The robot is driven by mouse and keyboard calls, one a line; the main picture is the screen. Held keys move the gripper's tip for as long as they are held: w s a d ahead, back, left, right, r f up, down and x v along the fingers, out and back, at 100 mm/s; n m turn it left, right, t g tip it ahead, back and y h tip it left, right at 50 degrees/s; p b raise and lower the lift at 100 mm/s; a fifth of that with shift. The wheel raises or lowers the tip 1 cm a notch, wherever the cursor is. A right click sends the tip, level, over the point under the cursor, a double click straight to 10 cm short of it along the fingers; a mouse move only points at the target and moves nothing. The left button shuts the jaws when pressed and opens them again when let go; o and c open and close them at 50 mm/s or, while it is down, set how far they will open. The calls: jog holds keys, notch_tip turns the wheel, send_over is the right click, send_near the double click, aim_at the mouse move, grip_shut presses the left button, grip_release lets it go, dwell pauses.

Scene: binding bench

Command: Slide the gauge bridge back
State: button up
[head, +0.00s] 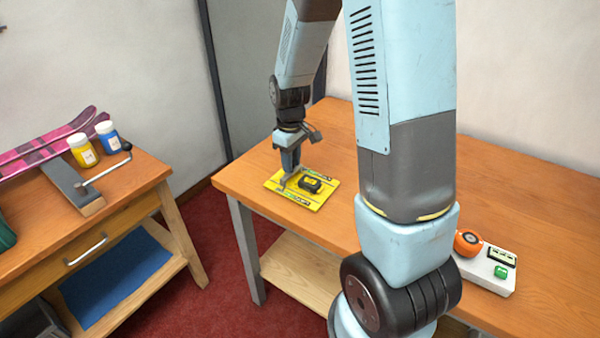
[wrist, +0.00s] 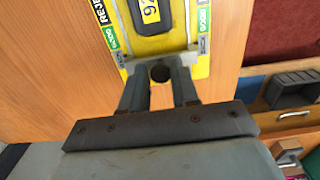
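The gauge is a yellow plate (head: 316,197) lying on the right-hand wooden bench. It has green GOOD and dark REJECT labels in the wrist view (wrist: 203,70). A black unit with a yellow display (head: 317,184) sits on it, and shows in the wrist view (wrist: 151,14) beyond my fingers. The gauge bridge is a grey bar across the plate (wrist: 136,62), with a round dark knob (wrist: 160,74). My gripper (head: 288,177) points down at the plate. In the wrist view its fingertips (wrist: 160,82) are close on both sides of the knob, seemingly shut on it.
A white box with an orange dial (head: 468,242) and a green button (head: 501,271) stands at the bench's right. A second bench at left holds yellow (head: 82,150) and blue-labelled jars (head: 108,136) and pink skis (head: 55,140). Bench top around the plate is clear.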

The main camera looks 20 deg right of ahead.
jog(key=shift+o, duration=0.2)
notch_tip(320, 180, up, 10)
dwell(1.4)
jog(key=s+d+r+m+t, duration=0.1)
jog(key=s+r+m+t, duration=0.1)
jog(key=s+r, duration=0.6)
jog(key=s+d+r+m+t, duration=0.1)
jog(key=s+r+m+t, duration=0.2)
jog(key=s, duration=1)
notch_tip(320, 180, up, 5)
jog(key=shift+s+f+m+t, duration=0.15)
jog(key=shift+s+m+t, duration=0.15)
jog(key=shift+m, duration=0.8)
